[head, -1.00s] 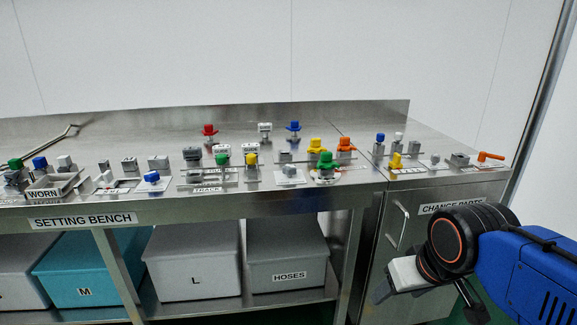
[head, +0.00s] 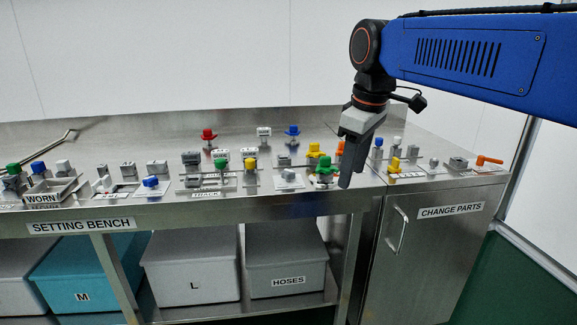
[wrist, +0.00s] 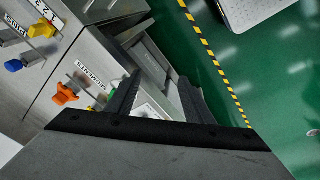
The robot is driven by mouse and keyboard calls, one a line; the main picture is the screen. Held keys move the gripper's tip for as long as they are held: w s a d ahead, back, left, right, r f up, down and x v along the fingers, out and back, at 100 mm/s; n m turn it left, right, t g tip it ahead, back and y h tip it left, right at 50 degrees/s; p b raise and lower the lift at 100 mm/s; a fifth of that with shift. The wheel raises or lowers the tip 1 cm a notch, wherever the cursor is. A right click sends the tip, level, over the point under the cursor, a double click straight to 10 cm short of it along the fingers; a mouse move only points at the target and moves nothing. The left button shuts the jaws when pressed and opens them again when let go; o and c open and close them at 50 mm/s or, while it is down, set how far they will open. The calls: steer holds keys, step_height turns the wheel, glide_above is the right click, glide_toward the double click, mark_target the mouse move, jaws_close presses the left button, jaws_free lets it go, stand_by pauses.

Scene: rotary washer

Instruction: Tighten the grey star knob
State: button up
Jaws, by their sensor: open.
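Several grey knobs and blocks stand on the bench, and their shapes are too small to tell surely which is the star knob. One pale grey knob (head: 264,132) is in the back row between a red and a blue knob. Another grey knob (head: 290,174) sits on a plate in front, left of the green star knob (head: 325,167). My gripper (head: 346,182) hangs pointing down at the bench's front edge, right of the green knob. It is open and empty. In the wrist view my gripper's fingers (wrist: 160,100) are apart, with no grey knob between them.
An orange knob (wrist: 65,94) and a yellow knob (wrist: 42,29) show left of my fingers in the wrist view. Several knobs crowd the steel bench (head: 250,205). A cabinet labelled CHANGE PARTS (head: 450,250) adjoins at right. Green floor (wrist: 270,80) is open.

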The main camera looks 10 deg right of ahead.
steer(key=w+a+r+n+g, duration=0.1)
steer(key=w+a+r+n, duration=0.35)
steer(key=w+r, duration=0.35)
step_height(320, 180, up, 3)
steer(key=n+g, duration=0.1)
steer(key=n, duration=0.4)
glide_above(289, 170)
step_height(289, 170, down, 17)
steer(key=shift+a+f, duration=0.1)
steer(key=shift+s, duration=0.1)
steer(key=c, duration=1.1)
steer(key=shift+o, duration=0.3)
